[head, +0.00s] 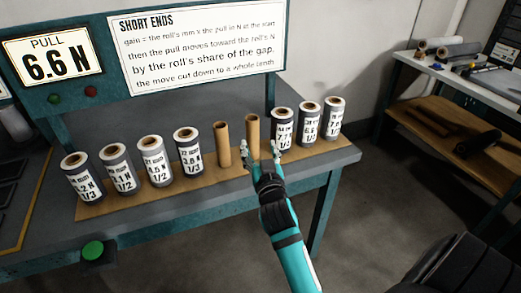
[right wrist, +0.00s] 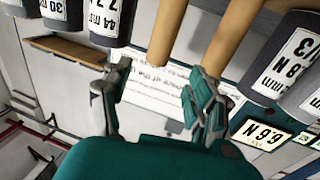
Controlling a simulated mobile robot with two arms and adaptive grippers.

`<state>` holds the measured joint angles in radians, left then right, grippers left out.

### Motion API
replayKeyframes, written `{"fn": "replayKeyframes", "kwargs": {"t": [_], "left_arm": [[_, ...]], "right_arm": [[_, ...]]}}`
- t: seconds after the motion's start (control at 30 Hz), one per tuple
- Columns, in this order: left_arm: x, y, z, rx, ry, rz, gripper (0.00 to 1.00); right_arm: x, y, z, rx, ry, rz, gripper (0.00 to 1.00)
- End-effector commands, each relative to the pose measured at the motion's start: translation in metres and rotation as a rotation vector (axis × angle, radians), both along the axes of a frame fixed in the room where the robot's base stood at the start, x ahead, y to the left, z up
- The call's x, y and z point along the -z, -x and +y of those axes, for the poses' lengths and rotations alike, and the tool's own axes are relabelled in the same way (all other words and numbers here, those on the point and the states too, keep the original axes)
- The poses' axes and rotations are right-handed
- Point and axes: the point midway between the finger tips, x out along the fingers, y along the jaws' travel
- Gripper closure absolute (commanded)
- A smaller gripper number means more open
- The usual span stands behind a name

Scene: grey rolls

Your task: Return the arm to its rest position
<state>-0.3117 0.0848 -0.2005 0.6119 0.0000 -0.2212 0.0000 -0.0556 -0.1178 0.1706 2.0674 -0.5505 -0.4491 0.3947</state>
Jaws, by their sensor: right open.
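My right gripper (head: 261,149) is open, its arm reaching in from the bottom of the head view. Its fingertips stand in front of the right bare brown tube (head: 253,127), which it partly hides; contact cannot be told. A second bare tube (head: 222,146) stands upright just left of it. In the right wrist view, the open fingers (right wrist: 158,98) have nothing between them that I can see held, and both tubes (right wrist: 168,28) show beyond them. My left gripper is not in view.
Several labelled grey rolls (head: 155,168) stand upright left of the tubes, and three more (head: 309,123) stand close on the right. The brown board (head: 210,182) lies on the teal bench (head: 335,160). A sign panel (head: 200,45) rises behind. A green button (head: 93,250) sits at the front left.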

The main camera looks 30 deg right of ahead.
Motion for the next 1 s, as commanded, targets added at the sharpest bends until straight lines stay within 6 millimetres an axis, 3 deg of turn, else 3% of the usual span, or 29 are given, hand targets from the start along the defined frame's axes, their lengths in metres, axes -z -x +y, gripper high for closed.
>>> {"fn": "replayKeyframes", "kwargs": {"t": [0.23, 0.5, 0.67, 0.77, 0.83, 1.0], "left_arm": [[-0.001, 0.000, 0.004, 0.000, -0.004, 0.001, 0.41], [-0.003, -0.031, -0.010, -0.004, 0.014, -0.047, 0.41], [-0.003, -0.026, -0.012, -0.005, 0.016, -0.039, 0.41], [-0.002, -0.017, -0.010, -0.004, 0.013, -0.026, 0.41], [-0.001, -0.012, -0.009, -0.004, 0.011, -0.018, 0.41], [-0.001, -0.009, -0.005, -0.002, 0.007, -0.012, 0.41]], "right_arm": [[0.000, -0.001, -0.001, -0.001, 0.000, 0.000, 0.41], [0.000, -0.001, -0.001, -0.001, 0.000, 0.000, 0.41], [0.005, 0.002, 0.000, -0.003, -0.003, 0.020, 0.41], [0.030, 0.018, 0.005, -0.012, -0.023, 0.127, 0.41], [0.059, 0.040, 0.016, -0.034, -0.048, 0.266, 0.41], [0.130, 0.115, 0.057, -0.152, -0.099, 0.653, 0.41]]}}
